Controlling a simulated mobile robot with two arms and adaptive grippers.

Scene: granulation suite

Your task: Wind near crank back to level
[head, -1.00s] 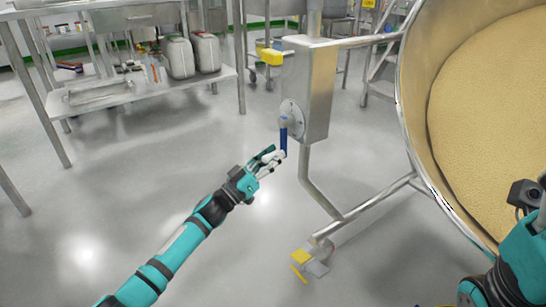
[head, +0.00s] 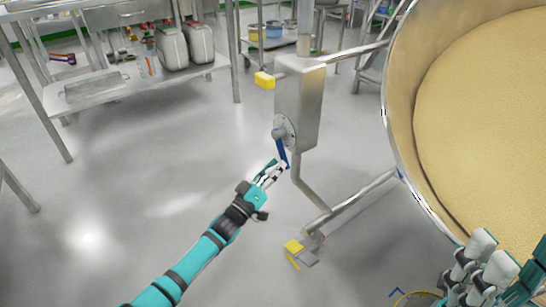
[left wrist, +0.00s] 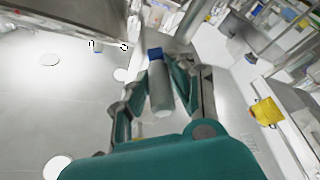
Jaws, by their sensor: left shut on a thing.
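The near crank has a round metal hub (head: 285,127) on the left face of a steel gearbox (head: 307,105). Its blue handle (head: 281,152) points down, with its lower end leaning slightly right. My left gripper (head: 280,170) is shut at that lower end; the fingers partly hide it. In the left wrist view, a grey grip with a blue end (left wrist: 160,85) lies between the fingers. The large steel bowl (head: 393,130) holds tan powder (head: 490,110) and appears tilted towards me. My right gripper (head: 490,262) is at the lower right, in front of the bowl; its opening is unclear.
A steel frame leg (head: 345,205) runs low to a caster with a yellow pedal (head: 293,246). A steel bench (head: 150,85) with white canisters stands at the back left. The floor at left is clear.

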